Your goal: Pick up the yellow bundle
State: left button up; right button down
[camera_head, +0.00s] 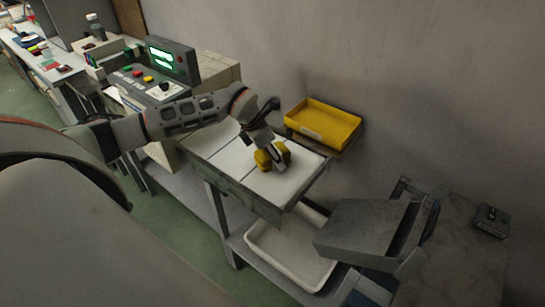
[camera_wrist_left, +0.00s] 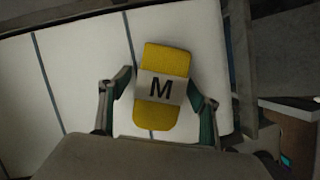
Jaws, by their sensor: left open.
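The yellow bundle (camera_head: 263,160) lies on the white table top (camera_head: 225,150) near its front right end. In the left wrist view the yellow bundle (camera_wrist_left: 167,63) has a pale band marked with a black M. My left gripper (camera_head: 272,158) is over the bundle, and its fingers partly hide it in the head view. In the left wrist view my left gripper (camera_wrist_left: 158,108) is open, with one finger on each side of the bundle's lower part. I cannot tell whether the fingers touch it. My right gripper is not in view.
A yellow tray (camera_head: 322,124) stands by the wall behind the table. A white bin (camera_head: 290,256) is on the lower shelf. A grey tilted box (camera_head: 365,232) stands at the right. A control panel with a green display (camera_head: 163,60) is at the left end.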

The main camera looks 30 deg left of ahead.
pick_arm(q)
jog(key=c, duration=1.3)
jog(key=shift+c, duration=0.2)
